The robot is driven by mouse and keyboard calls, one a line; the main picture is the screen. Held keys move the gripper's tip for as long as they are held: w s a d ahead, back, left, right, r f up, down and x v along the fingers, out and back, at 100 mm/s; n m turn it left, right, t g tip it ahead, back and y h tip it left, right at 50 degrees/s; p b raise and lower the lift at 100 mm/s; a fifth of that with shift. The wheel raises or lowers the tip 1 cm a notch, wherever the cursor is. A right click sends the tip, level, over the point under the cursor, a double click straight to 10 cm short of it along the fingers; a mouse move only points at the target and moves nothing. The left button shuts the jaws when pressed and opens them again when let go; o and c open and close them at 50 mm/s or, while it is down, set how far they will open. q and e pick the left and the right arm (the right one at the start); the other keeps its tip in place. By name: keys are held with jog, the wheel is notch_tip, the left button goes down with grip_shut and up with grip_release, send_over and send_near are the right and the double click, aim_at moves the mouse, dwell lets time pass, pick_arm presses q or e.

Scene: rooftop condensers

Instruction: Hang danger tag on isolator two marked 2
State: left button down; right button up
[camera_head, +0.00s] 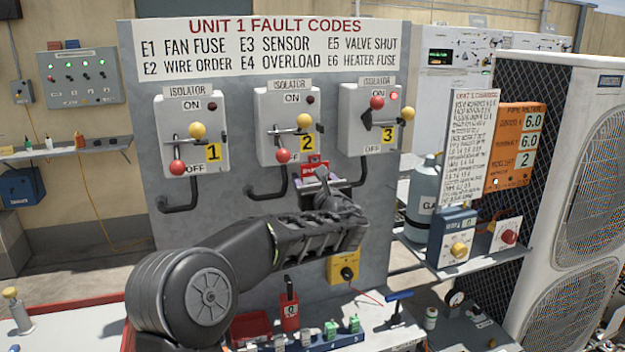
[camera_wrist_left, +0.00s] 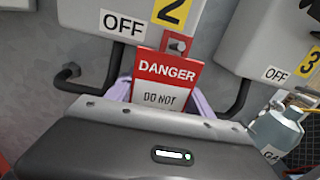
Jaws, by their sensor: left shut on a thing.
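The danger tag, red and white, shows in the head view (camera_head: 312,164) just below isolator two. In the left wrist view the tag (camera_wrist_left: 163,72) stands roughly upright, reading DANGER DO NOT, with a grey detail in its top corner. My left gripper (camera_head: 328,183) is shut on the tag's lower part; its purple fingers flank it in the wrist view. Isolator two (camera_head: 270,140) is a grey box marked with a yellow 2; its red ball handle is down at OFF and a yellow knob sits right of it. Whether the tag touches the box I cannot tell. My right gripper is out of view.
Isolator one (camera_head: 172,145) stands left with its red ball at OFF. Isolator three (camera_head: 352,125) stands right with its red ball up and a red lamp lit. Conduits curve below the boxes. A yellow box (camera_head: 342,266) and a cluttered shelf (camera_head: 385,335) lie below my arm.

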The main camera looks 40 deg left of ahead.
pick_arm(q)
jog(key=shift+c, duration=1.5)
grip_release()
jog(key=shift+s+d+b, duration=0.35)
jog(key=shift+d, duration=0.15)
jog(key=b+v, duration=0.2)
jog(key=v, duration=0.4)
jog(key=shift+s+d, duration=0.2)
jog(key=shift+d, duration=0.05)
